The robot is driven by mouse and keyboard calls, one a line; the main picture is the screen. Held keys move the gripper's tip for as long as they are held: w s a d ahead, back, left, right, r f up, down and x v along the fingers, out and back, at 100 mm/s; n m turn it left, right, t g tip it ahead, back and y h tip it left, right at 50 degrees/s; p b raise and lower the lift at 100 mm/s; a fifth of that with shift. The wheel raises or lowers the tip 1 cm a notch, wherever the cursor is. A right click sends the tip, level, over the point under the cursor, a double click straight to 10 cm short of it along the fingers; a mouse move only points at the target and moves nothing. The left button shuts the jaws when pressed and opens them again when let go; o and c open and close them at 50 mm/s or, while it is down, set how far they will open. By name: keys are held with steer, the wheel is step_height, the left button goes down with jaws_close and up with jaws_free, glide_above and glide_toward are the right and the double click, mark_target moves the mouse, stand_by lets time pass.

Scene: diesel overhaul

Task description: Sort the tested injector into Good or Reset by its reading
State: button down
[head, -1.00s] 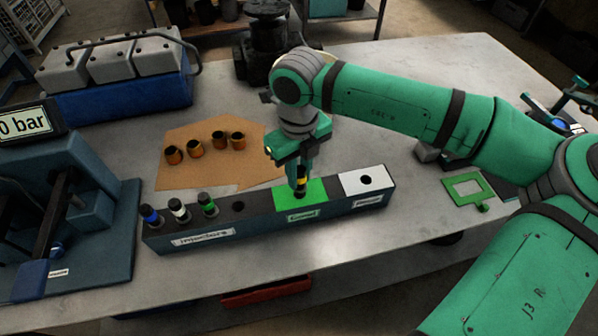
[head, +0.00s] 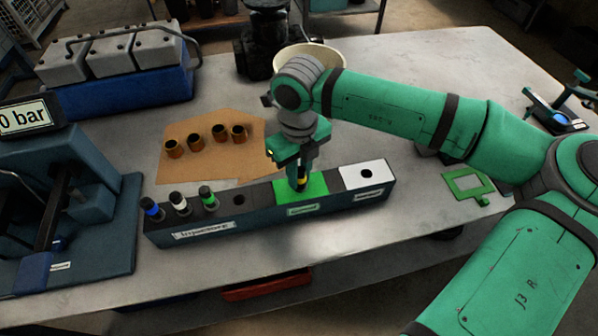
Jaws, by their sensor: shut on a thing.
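The injector rack (head: 258,219) is a long dark block on the bench. Blue-, white- and green-banded injectors stand in its left holes, beside one empty hole (head: 239,199). The green section (head: 316,185) is labelled, though its small text is hard to read. The white section (head: 362,174) at the right end has an empty hole. My gripper (head: 300,178) points down over the green section, shut on a yellow-banded injector (head: 301,184). The injector is upright and low at the green section; its lower end is hidden. The tester display (head: 24,118) at left shows "0 bar", partly cut off.
Several copper-coloured sleeves (head: 220,134) stand on brown cardboard (head: 180,167) behind the rack. A blue-and-grey engine cover (head: 120,80) is at back left. A green frame (head: 467,186) lies right of the rack. The bench front is clear.

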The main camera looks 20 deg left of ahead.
steer(key=c, duration=1.1)
jaws_free()
steer(key=shift+r, duration=3.5)
